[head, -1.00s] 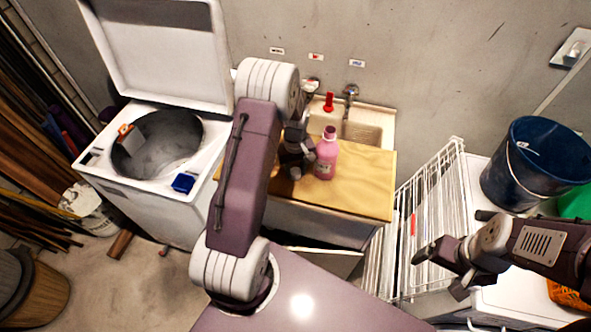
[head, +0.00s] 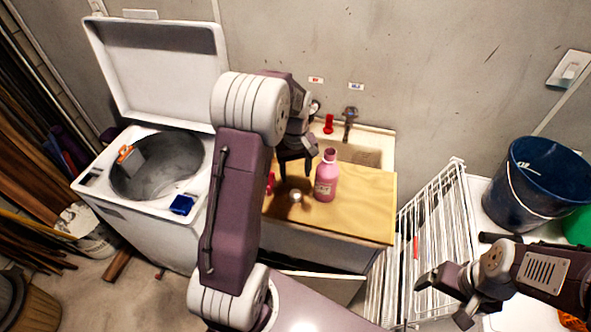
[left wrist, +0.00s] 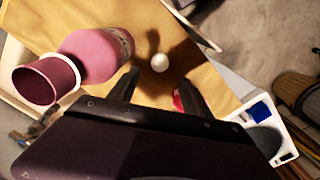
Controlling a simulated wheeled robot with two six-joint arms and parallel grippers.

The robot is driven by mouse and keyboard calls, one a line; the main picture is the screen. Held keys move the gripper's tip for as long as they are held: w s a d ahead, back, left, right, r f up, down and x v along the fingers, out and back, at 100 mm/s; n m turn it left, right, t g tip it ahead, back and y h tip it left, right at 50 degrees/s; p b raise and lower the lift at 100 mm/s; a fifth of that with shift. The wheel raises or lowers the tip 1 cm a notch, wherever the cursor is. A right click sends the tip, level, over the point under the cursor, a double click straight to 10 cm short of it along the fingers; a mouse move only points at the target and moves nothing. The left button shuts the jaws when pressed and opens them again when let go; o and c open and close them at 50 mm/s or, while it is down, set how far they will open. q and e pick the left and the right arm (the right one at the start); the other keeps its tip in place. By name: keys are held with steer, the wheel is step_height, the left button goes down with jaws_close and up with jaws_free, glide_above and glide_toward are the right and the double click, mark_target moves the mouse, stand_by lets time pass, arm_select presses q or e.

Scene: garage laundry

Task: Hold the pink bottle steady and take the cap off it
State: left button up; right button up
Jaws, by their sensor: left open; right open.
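The pink bottle (head: 326,182) stands upright on the wooden board (head: 365,205) by the sink. Its darker, maroon cap (head: 329,155) is on top. In the left wrist view, the bottle (left wrist: 95,53) is at the upper left, with the cap (left wrist: 47,82) toward the camera. My left gripper (head: 296,176) is open and empty, just left of the bottle, fingers pointing down. In the left wrist view, the open fingers (left wrist: 157,82) have the bottle to their left, not between them. My right gripper (head: 444,298) is open and empty by the white rack, away from the bottle.
A small pale round thing (head: 295,196) and a red thing (head: 270,183) are on the board near my left gripper. The sink (head: 362,157) is behind. A white wire rack (head: 440,215) and blue bucket (head: 537,180) are to the right; an open washer (head: 115,200) is left.

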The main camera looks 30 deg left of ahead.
arm_select(q)
steer(key=s+d+m+t, duration=0.1)
steer(key=s+d+m, duration=0.8)
steer(key=s, duration=0.6)
steer(key=shift+d+f, duration=0.15)
steer(key=shift+d, duration=0.25)
steer(key=shift+s, duration=0.1)
